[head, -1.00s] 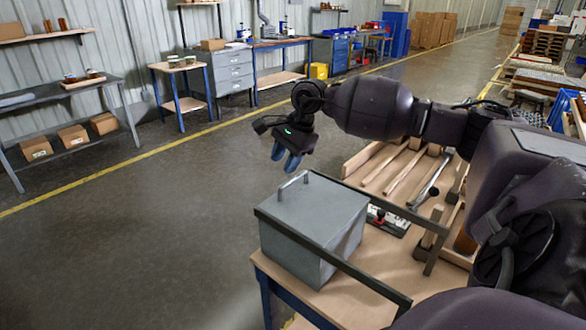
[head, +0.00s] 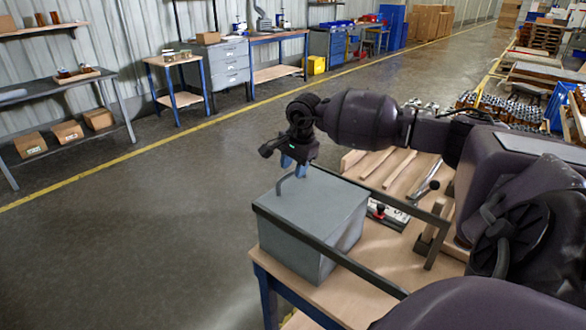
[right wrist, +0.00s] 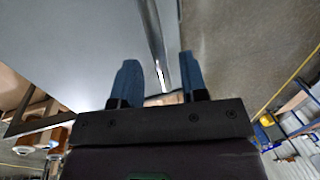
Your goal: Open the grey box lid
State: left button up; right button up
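The grey box (head: 318,232) stands on a wooden bench, and its lid (head: 325,205) lies flat and closed on it. A thin grey handle (head: 286,181) rises from the lid's far left side. My right gripper (head: 293,161) points down at the handle, its blue fingertips overlapping the handle's top in the head view. In the right wrist view, the fingers of my right gripper (right wrist: 161,80) are spread apart. The handle bar (right wrist: 154,38) runs down to the gap between them, with the lid surface (right wrist: 75,35) to the left. My left gripper is not in view.
A dark flat bar (head: 335,258) crosses in front of the box. A small panel with a red knob (head: 380,211) lies right of the box on the bench (head: 360,285). Wooden strips (head: 385,168) lie behind. The floor left of the bench is clear.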

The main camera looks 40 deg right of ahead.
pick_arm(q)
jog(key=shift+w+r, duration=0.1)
pick_arm(e)
jog(key=shift+w+f, duration=0.1)
jog(key=shift+f, duration=0.3)
grip_shut()
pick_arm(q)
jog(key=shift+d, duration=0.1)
